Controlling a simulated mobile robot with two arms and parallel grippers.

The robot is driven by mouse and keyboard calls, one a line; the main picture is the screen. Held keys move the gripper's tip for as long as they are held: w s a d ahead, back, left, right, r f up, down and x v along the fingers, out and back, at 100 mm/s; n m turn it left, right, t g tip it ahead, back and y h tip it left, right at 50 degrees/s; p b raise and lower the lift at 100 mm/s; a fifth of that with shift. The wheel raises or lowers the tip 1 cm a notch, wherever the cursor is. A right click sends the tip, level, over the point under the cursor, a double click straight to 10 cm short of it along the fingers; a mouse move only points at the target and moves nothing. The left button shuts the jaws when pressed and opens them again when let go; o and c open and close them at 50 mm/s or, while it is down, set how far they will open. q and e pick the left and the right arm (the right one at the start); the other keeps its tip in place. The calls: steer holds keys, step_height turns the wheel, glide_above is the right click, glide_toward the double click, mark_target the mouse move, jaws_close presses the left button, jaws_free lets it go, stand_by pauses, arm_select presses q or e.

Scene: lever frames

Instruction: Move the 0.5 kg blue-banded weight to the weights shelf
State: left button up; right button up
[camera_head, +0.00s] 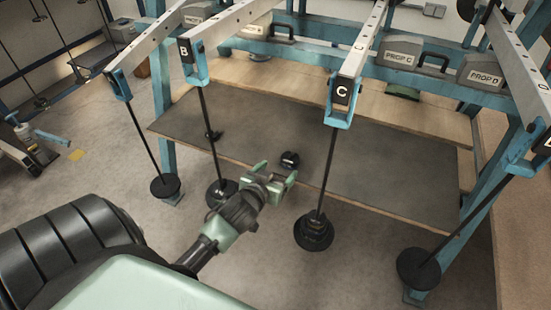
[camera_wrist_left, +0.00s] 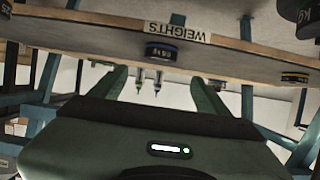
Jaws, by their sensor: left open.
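The blue-banded weight (camera_head: 289,159) is a small dark disc on the grey weights shelf (camera_head: 385,165), near its front edge. In the left wrist view, which is upside down, the weight (camera_wrist_left: 161,52) shows its blue band beside the WEIGHTS label (camera_wrist_left: 177,33) on the shelf edge (camera_wrist_left: 85,28). My left gripper (camera_head: 276,173) is open and empty at the shelf's front edge, just short of the weight. Its fingers (camera_wrist_left: 160,85) stand apart on either side of the weight's line in the wrist view, with no visible contact. My right gripper is not in view.
Lever B's rod and weights (camera_head: 222,193) hang left of my gripper, and lever C's stack (camera_head: 314,231) hangs close on the right. Another hanging weight (camera_head: 418,268) is farther right. A second small dark weight (camera_head: 213,135) is on the shelf's left; the shelf's right is clear.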

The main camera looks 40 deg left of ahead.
arm_select(q)
steer(key=s+d+f+m+g+h, duration=0.1)
steer(key=s+d+f+m+g, duration=0.1)
steer(key=s+d+g, duration=0.2)
steer(key=s+d+f+m+g+h, duration=0.2)
steer(key=s+d+g, duration=0.3)
steer(key=s, duration=1.5)
steer(key=d, duration=0.5)
steer(key=shift+d+m+g, duration=0.3)
steer(key=shift+d, duration=0.05)
